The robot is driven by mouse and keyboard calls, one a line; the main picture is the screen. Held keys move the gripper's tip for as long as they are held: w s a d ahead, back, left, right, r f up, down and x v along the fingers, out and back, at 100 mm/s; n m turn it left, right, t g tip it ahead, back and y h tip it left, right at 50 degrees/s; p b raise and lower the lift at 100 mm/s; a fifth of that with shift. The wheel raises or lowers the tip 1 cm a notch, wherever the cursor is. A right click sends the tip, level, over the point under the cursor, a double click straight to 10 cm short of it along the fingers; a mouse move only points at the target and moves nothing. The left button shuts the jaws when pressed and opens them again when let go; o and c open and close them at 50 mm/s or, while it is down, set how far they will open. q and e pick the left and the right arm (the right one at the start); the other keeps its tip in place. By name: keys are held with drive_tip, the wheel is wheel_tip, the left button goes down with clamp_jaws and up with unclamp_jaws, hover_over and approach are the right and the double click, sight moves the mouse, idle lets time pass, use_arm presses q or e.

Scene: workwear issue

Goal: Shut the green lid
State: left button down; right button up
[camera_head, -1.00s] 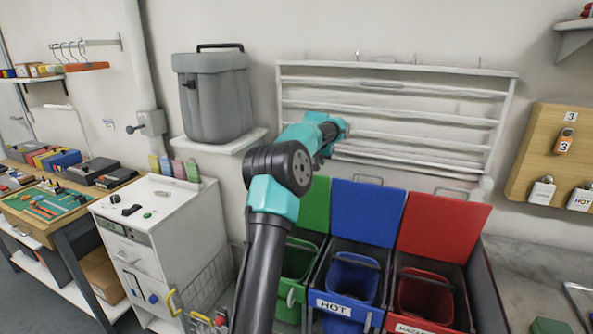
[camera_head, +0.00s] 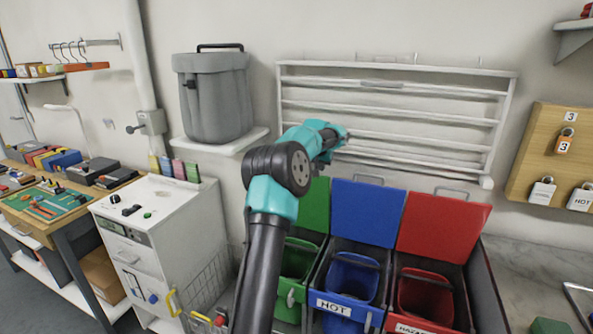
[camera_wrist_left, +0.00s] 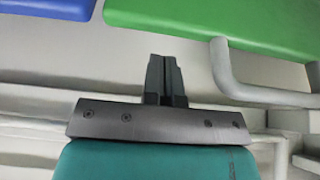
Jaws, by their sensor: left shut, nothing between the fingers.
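The green lid (camera_head: 316,206) stands open and upright behind the green bin (camera_head: 297,262) in the head view, partly hidden by my left arm. In the left wrist view the green lid (camera_wrist_left: 225,22) fills the top right, with its grey bar handle (camera_wrist_left: 225,72) sticking out beside my fingers. My left gripper (camera_wrist_left: 163,60) is shut and empty, close to the lid's handle end and apart from it. In the head view my left gripper's fingers are hidden behind my arm. My right gripper is not in view.
The blue lid (camera_head: 367,212) and red lid (camera_head: 442,224) stand open to the right of the green one. A white wall rack (camera_head: 400,128) is behind them. A grey container (camera_head: 213,98) sits on a shelf at left. A wire basket (camera_head: 208,287) is left of the bins.

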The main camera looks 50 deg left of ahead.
use_arm(q)
drive_tip(key=shift+s+d+f, duration=0.1)
drive_tip(key=shift+f, duration=1.8)
drive_tip(key=shift+s, duration=0.15)
drive_tip(key=shift+s+d, duration=2.6)
drive_tip(key=shift+s, duration=1.85)
wheel_tip(320, 180, up, 10)
drive_tip(key=shift+w, duration=0.15)
drive_tip(key=shift+f, duration=0.2)
